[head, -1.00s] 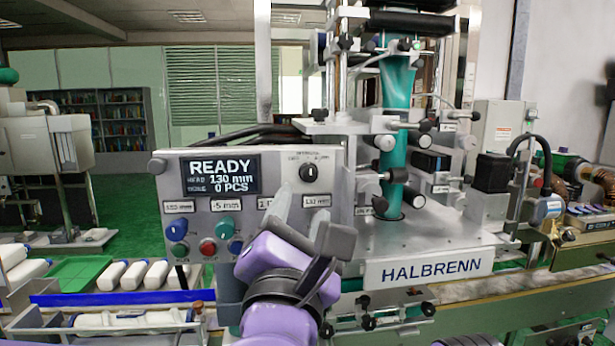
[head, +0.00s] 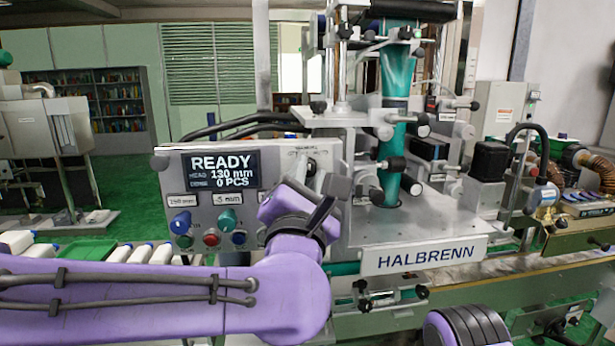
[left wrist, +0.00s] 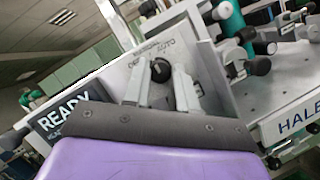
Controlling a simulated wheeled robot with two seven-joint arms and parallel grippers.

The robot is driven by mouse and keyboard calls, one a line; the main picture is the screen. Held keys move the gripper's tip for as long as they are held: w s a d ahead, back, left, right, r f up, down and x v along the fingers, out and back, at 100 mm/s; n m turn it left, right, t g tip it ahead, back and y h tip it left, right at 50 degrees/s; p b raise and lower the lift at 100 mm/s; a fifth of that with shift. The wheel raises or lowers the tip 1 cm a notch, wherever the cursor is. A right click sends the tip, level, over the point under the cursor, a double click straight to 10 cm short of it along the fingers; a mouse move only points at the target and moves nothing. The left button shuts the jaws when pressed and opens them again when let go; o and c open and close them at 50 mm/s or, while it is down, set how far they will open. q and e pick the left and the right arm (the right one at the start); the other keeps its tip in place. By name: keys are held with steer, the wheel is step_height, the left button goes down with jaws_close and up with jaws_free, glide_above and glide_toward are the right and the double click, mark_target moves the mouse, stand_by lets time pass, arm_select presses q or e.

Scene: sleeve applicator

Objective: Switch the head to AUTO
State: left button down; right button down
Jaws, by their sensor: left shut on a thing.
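The control panel (head: 265,155) carries a display (head: 221,170) reading READY, 130 mm and 0 PCS. The dark round selector knob (left wrist: 160,70) is at the upper right of the panel, with small lettering above it that includes AUTO (left wrist: 162,48). My left gripper (left wrist: 160,78) has one finger on each side of the knob and is shut on it. In the head view, my left gripper (head: 312,176) largely covers the knob. Which way its pointer faces cannot be told. My right gripper is not in view.
White bottles (head: 130,254) lie at left.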

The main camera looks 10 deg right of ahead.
arm_select(q)
steer(key=m+p, duration=0.2)
steer(key=m, duration=0.1)
steer(key=shift+a+r+g+h, duration=0.1)
steer(key=shift+r+g+h, duration=0.1)
steer(key=shift+g+h, duration=0.2)
steer(key=shift+r+m+g+p, duration=0.1)
steer(key=shift+m+g+p, duration=0.6)
steer(key=shift+m+p, duration=1.05)
steer(key=shift+m+g+p, duration=0.7)
steer(key=shift+m+p, duration=0.75)
steer(key=shift+m, duration=0.5)
steer(key=shift+h, duration=0.4)
steer(key=c, duration=0.9)
jaws_free()
steer(key=shift+a, duration=0.1)
